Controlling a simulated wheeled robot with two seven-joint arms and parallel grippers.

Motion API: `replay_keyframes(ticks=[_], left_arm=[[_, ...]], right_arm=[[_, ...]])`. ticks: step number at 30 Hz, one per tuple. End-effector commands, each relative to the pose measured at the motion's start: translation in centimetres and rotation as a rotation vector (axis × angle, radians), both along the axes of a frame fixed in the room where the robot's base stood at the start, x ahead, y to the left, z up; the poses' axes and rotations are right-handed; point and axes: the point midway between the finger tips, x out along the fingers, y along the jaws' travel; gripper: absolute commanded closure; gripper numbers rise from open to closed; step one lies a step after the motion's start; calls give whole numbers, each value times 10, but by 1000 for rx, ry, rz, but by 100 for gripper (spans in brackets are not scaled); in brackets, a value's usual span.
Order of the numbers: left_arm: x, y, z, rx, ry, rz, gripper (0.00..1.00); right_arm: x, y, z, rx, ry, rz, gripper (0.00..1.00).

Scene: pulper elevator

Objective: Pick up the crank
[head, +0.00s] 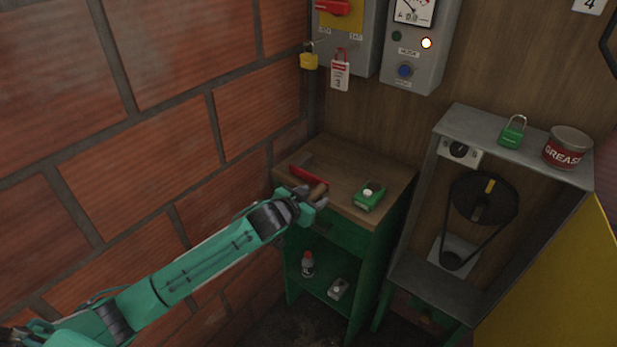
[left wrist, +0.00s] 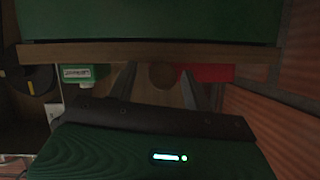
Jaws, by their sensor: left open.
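The crank (head: 306,177) lies on the wooden top of the green cabinet, near the brick wall. It has a red arm and a brown wooden grip (head: 319,190). In the left wrist view the red part (left wrist: 212,73) shows at right, partly behind a finger, and the round brown end of the grip (left wrist: 162,76) shows between the fingers. My left gripper (head: 314,198) is open at the cabinet top's near left edge, beside the grip. Its fingers also show in the left wrist view (left wrist: 160,90). I cannot tell whether they touch the grip. My right gripper is out of view.
A green device (head: 370,194) sits on the cabinet top (head: 347,171), right of the crank. A bottle (head: 308,264) and a small grey item (head: 338,289) are on the shelf below. The brick wall (head: 160,130) is close on the left. A pulley frame (head: 425,210) stands at right.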

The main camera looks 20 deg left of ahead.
Motion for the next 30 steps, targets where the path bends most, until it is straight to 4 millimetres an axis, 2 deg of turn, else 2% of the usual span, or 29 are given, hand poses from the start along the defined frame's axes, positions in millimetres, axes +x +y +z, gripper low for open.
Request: replay_keyframes(ticks=[8, 15, 25, 30], left_arm=[[2, -1, -1, 0, 0, -1, 52], [2, -1, -1, 0, 0, 0, 99], [2, -1, 2, 0, -3, -1, 100], [3, 0, 15, -1, -6, 0, 100]], right_arm=[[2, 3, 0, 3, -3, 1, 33], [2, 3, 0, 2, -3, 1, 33], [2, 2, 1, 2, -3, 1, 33], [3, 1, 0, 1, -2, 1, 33]])
